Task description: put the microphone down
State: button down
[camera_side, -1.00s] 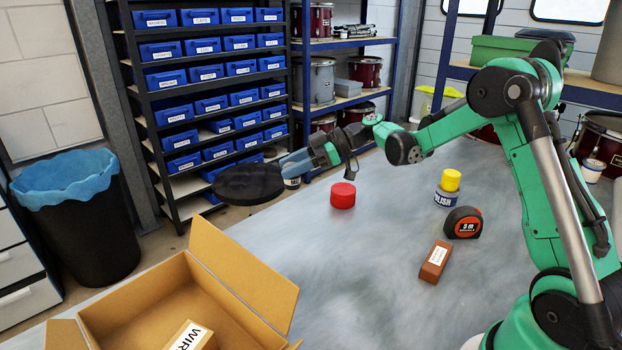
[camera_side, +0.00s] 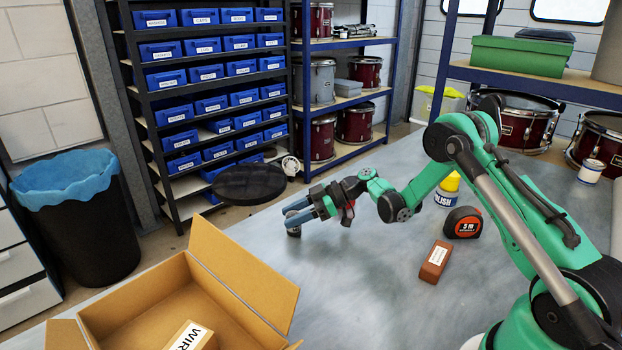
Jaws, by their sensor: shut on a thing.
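My gripper (camera_side: 299,212) is shut on a small dark, grey-topped thing, taken to be the microphone (camera_side: 294,230). It is low over the table at the left, near the table's far edge. The fingers hide much of it, and I cannot tell whether its lower end touches the table. My wrist is in front of the red round thing's place, and only bits of red (camera_side: 348,216) show beside it.
On the grey table (camera_side: 360,290) are a brown labelled block (camera_side: 434,262), a tape measure (camera_side: 463,223) and a yellow-capped polish bottle (camera_side: 447,190). An open cardboard box (camera_side: 245,273) is at front left. A black round seat (camera_side: 250,184) is beyond the table. The middle front is clear.

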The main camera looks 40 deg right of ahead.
jog(key=shift+f, duration=0.1)
jog(key=shift+c, duration=2.1)
grip_release()
